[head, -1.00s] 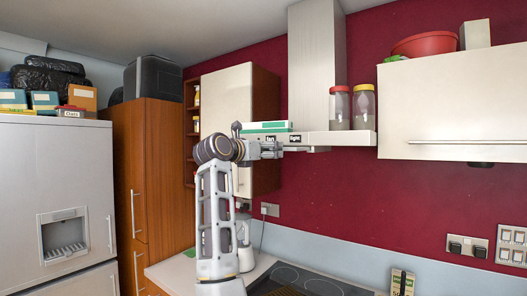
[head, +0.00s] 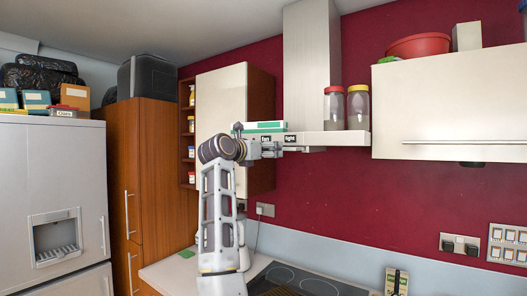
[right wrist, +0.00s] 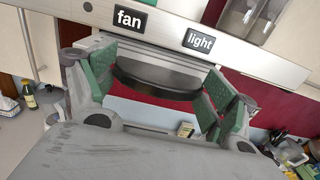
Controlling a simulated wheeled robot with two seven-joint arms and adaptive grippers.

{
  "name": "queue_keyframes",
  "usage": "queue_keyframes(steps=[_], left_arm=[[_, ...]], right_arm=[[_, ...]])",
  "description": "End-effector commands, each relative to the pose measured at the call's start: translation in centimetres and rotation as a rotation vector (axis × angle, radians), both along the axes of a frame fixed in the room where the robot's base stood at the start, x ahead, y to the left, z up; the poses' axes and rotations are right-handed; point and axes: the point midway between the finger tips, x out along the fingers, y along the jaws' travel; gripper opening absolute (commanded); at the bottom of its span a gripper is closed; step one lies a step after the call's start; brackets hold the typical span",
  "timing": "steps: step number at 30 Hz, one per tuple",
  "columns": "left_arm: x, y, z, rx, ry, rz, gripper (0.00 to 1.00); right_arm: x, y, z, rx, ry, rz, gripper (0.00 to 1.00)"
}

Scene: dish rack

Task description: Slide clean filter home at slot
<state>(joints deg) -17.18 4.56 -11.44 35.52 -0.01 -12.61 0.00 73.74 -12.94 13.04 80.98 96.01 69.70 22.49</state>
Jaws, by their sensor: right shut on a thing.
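My right gripper (right wrist: 162,88) has its two green-padded fingers on either side of a flat piece with a dark rounded edge, which I take to be the clean filter (right wrist: 160,78). It is held just under the front of the cooker hood (right wrist: 165,18), below the "fan" and "light" labels. The filter's far side and the slot cannot be made out clearly. In the head view my right gripper (head: 240,140) is at the left end of the hood (head: 345,139), largely hidden by my wrist, and the filter cannot be seen there. My left gripper is out of view.
Two jars (head: 334,106) and a green-and-white box (head: 265,127) stand on the hood. A wall cupboard (head: 222,105) is close on the left, and another (head: 450,105) hangs right. The hob (head: 305,282) lies below.

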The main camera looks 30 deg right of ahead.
Motion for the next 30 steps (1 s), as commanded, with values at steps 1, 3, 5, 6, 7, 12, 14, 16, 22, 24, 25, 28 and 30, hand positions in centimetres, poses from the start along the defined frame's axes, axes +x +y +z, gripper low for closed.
queue_keyframes(steps=[1,3,5,6,7,12,14,16,22,24,25,28,30], left_arm=[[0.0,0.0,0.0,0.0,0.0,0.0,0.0],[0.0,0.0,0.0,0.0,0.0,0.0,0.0],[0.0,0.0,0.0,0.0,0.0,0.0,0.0],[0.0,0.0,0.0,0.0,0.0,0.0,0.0],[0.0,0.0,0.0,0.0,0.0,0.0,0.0],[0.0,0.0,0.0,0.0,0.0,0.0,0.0],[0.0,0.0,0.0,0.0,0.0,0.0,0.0],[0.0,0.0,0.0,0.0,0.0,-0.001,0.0],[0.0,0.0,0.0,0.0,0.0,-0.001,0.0],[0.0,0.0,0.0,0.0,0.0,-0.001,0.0],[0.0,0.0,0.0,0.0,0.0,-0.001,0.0],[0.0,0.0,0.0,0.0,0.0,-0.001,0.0],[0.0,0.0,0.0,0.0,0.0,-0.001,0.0]], right_arm=[[0.0,-0.2,0.1,-0.001,-0.001,0.0,0.47],[0.1,-0.4,0.1,-0.001,-0.001,-0.001,0.47],[0.2,-0.5,0.1,0.0,-0.001,-0.001,0.47],[0.2,-0.7,0.1,0.0,-0.001,-0.001,0.47],[0.2,-0.7,0.1,0.0,-0.001,-0.001,0.47],[0.5,-1.2,0.0,0.0,-0.001,0.0,0.47],[0.5,-1.3,0.0,-0.001,0.0,0.0,0.47],[0.6,-1.4,0.0,-0.001,0.0,0.0,0.47],[0.7,-1.6,0.0,-0.001,0.0,0.0,0.47],[0.7,-1.6,0.0,0.0,-0.001,0.0,0.47],[0.7,-1.6,0.0,0.0,0.0,0.0,0.47],[0.7,-1.6,0.0,0.0,-0.001,0.0,0.47],[0.7,-1.6,0.0,0.0,-0.001,0.0,0.47]])
